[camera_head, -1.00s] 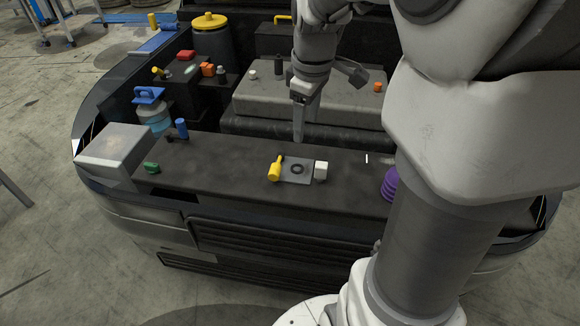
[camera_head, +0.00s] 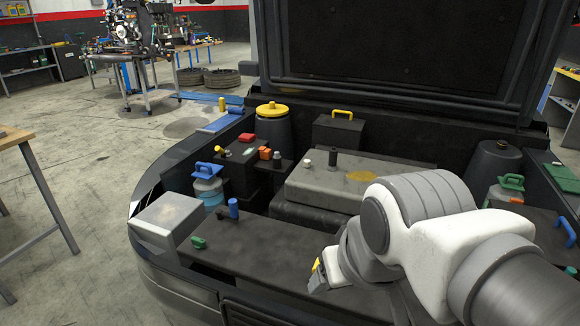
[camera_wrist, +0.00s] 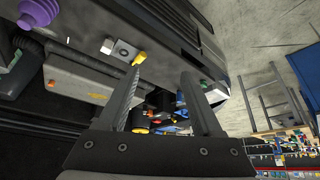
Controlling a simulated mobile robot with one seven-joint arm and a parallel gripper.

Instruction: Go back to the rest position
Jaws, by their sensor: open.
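My gripper (camera_wrist: 163,72) is open in the wrist view, with its two dark fingers apart and nothing held between them. In the head view my arm fills the lower right and I cannot make out the fingers. The engine bay lies in front of me, with a dark front panel (camera_head: 265,262) along its near side. A yellow-handled part (camera_head: 317,265) on the panel is partly hidden by my arm. In the wrist view, the yellow part (camera_wrist: 139,57) shows near the left fingertip beside a small plate (camera_wrist: 124,48); the depth gap is unclear.
A grey engine cover (camera_head: 320,182) fills the bay's middle. A grey box (camera_head: 168,218) stands at the bay's left corner, near a blue cylinder (camera_head: 233,208) and a green knob (camera_head: 198,242). The raised hood (camera_head: 400,50) stands behind. A table (camera_head: 15,140) is at left; open floor lies between.

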